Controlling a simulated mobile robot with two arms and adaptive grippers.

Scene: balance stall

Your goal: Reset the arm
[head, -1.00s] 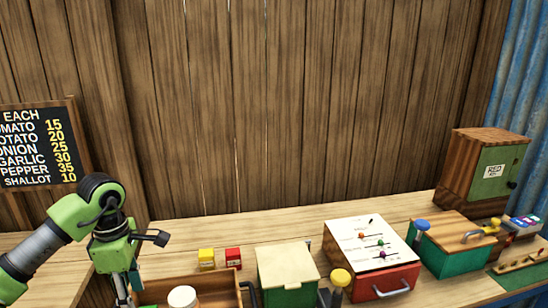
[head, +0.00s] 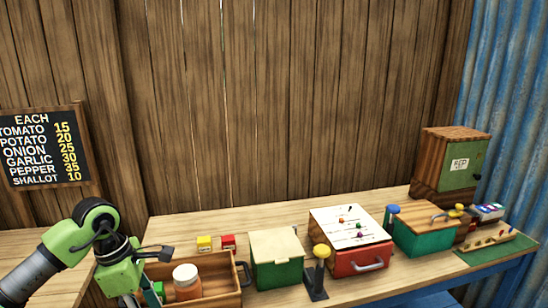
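My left arm comes in at the lower left of the head view. Its green and black gripper (head: 150,277) is over the left end of a wooden tray (head: 222,299). One dark finger points right and another points down, spread apart, with nothing seen held between them. The tray holds an orange jar with a white lid (head: 187,283) and a small green item (head: 159,289), partly hidden by the gripper. My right arm and gripper are not in view.
A price board (head: 45,150) hangs at left.

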